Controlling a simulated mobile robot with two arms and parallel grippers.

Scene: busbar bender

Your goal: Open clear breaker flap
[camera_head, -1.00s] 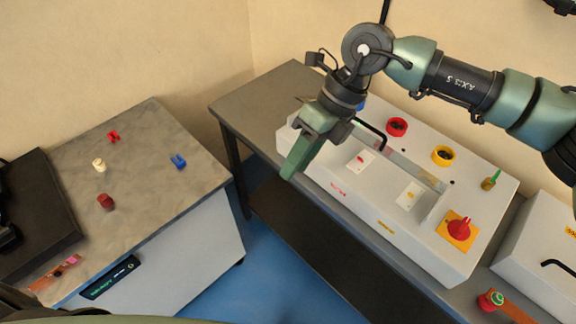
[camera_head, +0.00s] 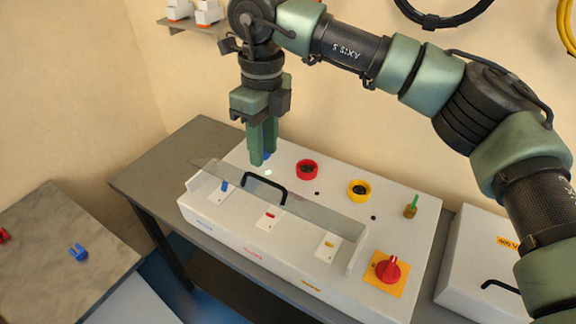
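The clear flap (camera_head: 312,208) is a long see-through panel with a black bar handle (camera_head: 265,185), on the white breaker box (camera_head: 250,236). The flap looks tilted up, its left corner standing clear of the white end wall; how far is hard to tell. Breakers with blue (camera_head: 225,186), red (camera_head: 270,215) and yellow (camera_head: 329,244) levers show below and through it. My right gripper (camera_head: 262,158) points down behind the flap, just left of and beyond the handle, apart from it. Its green fingers are together and seem to hold nothing. My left gripper is out of view.
Another white box (camera_head: 478,260) is at right. A side table (camera_head: 60,235) is at left.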

